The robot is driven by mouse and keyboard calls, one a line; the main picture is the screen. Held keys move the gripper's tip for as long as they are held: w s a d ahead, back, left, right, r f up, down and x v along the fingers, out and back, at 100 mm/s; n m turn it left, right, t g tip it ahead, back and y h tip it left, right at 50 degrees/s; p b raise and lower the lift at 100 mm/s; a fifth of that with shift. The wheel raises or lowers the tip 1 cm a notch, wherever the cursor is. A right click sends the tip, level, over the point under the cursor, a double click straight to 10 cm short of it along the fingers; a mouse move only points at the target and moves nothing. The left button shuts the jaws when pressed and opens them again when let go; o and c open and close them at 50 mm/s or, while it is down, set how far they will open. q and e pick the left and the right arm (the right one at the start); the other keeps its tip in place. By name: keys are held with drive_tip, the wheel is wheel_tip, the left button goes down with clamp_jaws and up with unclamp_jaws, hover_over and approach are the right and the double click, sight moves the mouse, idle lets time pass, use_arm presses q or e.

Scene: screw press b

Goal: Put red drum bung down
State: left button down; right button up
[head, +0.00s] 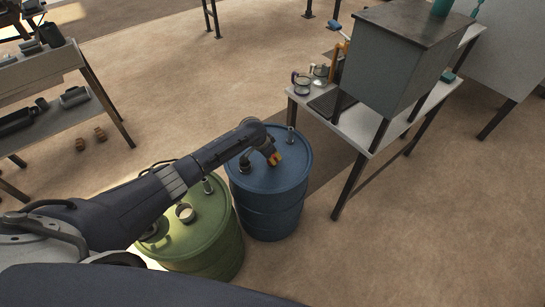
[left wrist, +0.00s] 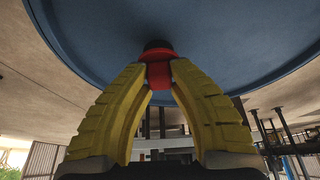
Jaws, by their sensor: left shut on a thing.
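My left gripper (head: 273,158) is over the top of the blue drum (head: 268,207) in the head view. In the left wrist view its two yellow fingers (left wrist: 160,75) are shut on the red drum bung (left wrist: 159,72). A dark round part shows right behind the bung, against the blue drum lid (left wrist: 230,30). I cannot tell whether the bung touches the lid. The bung is hidden by the gripper in the head view. My right gripper is not in view.
A dark fitting (head: 245,167) and an upright fitting (head: 291,134) stand on the blue lid. A green drum (head: 208,244) stands beside it, under my left arm. A bench (head: 364,135) with a grey cabinet (head: 395,65) is close on the right. Open floor lies behind the drums.

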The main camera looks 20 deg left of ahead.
use_arm(q)
drive_tip(key=c, duration=1.3)
unclamp_jaws()
drive_tip(key=v, duration=1.2)
drive_tip(key=shift+r, duration=0.1)
